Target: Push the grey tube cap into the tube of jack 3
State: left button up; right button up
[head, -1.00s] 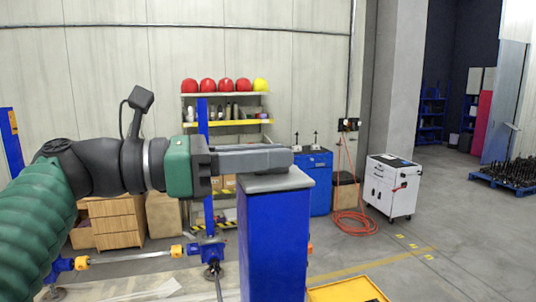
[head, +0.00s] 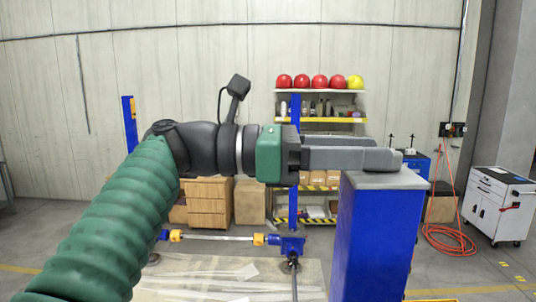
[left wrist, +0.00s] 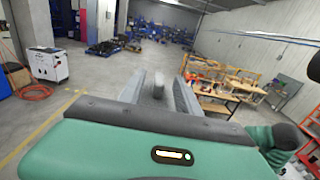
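The blue tube of a jack (head: 377,240) stands upright in the head view. The grey tube cap (head: 385,181) sits on its top as a flat plate; I cannot tell how far in it is. My left gripper (head: 390,157) reaches across from the left, its fingers level and just above the cap. In the left wrist view my left gripper (left wrist: 158,95) has its fingers apart, with a small grey upright piece (left wrist: 158,90) between them and gaps on both sides. I cannot tell if it belongs to the cap. No jack number is readable. My right gripper is not in view.
A blue jack part with a long rod (head: 288,244) is low behind the tube. A white cabinet (head: 497,205) stands at the right. A yellow edge shows low beside the tube.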

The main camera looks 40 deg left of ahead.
pick_arm(q)
jog(key=p+v, duration=0.2)
jog(key=v, duration=1.2)
jog(key=shift+s+a, duration=0.15)
jog(key=shift+a, duration=0.15)
jog(key=shift+d, duration=0.2)
